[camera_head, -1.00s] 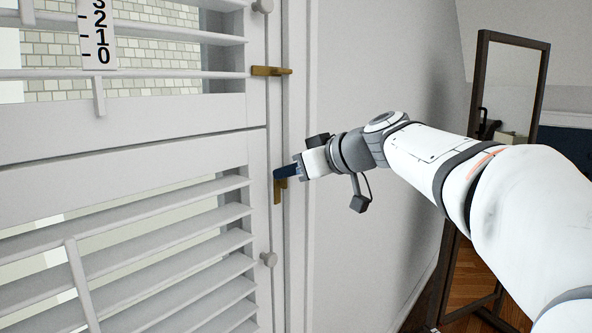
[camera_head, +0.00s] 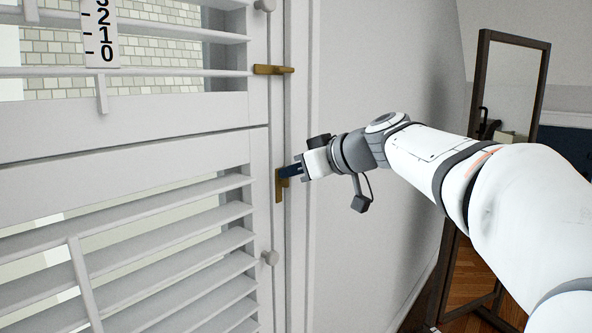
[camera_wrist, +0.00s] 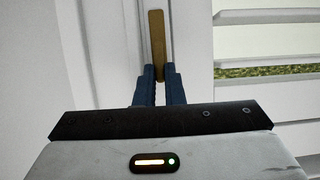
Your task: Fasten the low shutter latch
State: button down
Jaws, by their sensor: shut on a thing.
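The low shutter latch (camera_head: 279,189) is a brass bar on the frame beside the lower shutter panel (camera_head: 120,240). It hangs upright, its long part pointing down in the head view. My gripper (camera_head: 285,172) is at the upper part of this latch, with its dark blue fingers shut on it. In the wrist view the brass latch (camera_wrist: 157,45) stands upright between the two blue fingers of my gripper (camera_wrist: 158,75). The fingers hide part of the latch where they meet it.
An upper brass latch (camera_head: 273,69) lies horizontal across the frame edge above. White knobs (camera_head: 270,257) sit on the shutter's edge. A numbered scale (camera_head: 101,35) is at the upper left. A dark-framed mirror (camera_head: 512,90) stands at the right, beyond my arm.

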jog(key=shift+w+d+f+m+g+y+b, duration=0.2)
jog(key=shift+m+g+y+b, duration=0.3)
jog(key=shift+m+y, duration=1.15)
jog(key=shift+w+d+f+m+g+y+b, duration=0.1)
jog(key=shift+w+f+m+g+y+b, duration=0.4)
jog(key=shift+m, duration=2.25)
jog(key=shift+w+d+f+m+g+y+b, duration=0.25)
jog(key=shift+m+g+y, duration=0.7)
jog(key=shift+m, duration=1.25)
jog(key=shift+s+a+r+t+y, duration=0.15)
jog(key=shift+r+t+y, duration=0.1)
jog(key=shift+t+y, duration=0.1)
jog(key=c, duration=1.9)
grip_release()
jog(key=o, duration=0.4)
jog(key=shift+a+f, duration=0.15)
jog(key=shift+f, duration=0.1)
